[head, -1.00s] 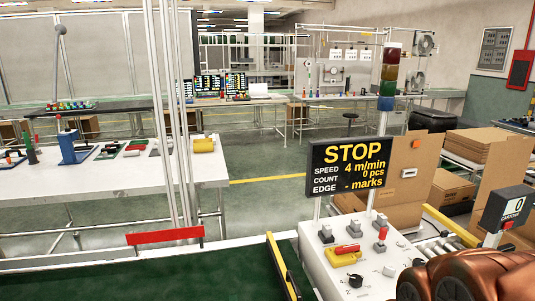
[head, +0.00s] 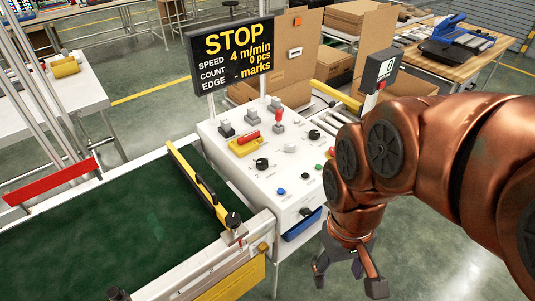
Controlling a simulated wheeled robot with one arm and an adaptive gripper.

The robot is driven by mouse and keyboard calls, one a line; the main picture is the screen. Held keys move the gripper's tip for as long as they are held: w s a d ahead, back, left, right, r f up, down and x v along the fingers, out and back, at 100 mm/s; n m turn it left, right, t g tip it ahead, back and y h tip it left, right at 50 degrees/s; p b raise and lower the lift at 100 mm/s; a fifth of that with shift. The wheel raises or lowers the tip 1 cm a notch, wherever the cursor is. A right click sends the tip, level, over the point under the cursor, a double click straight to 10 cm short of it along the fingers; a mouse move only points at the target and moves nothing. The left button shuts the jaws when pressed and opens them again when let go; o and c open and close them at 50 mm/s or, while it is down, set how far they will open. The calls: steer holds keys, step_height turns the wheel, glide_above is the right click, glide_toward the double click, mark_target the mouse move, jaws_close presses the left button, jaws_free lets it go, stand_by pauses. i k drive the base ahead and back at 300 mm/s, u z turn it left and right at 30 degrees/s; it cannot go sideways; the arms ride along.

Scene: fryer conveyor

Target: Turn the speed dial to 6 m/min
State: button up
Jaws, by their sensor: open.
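The white control box (head: 232,183) stands beside the conveyor in the middle of the head view. A black knob (head: 261,163) sits on its top, and a second dark knob (head: 306,211) is at its lower front edge. Their scale marks are too small to read, so I cannot tell which one is the speed dial. The display (head: 232,55) reads STOP, speed 4 m/min, count 0 pcs. My gripper (head: 347,278) hangs open and empty, pointing down, to the right of the box and below its top, apart from both knobs.
The green conveyor belt (head: 130,230) lies to the left, with a yellow bar (head: 203,187) along its end. A red-handled lever (head: 278,121), a red handle in a yellow holder (head: 246,144) and several buttons crowd the box top.

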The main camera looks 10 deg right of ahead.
mark_target(262, 164)
steer(key=u, duration=0.4)
steer(key=k, duration=1.1)
steer(key=u, duration=1.15)
steer(key=i, duration=1.1)
steer(key=z, duration=0.65)
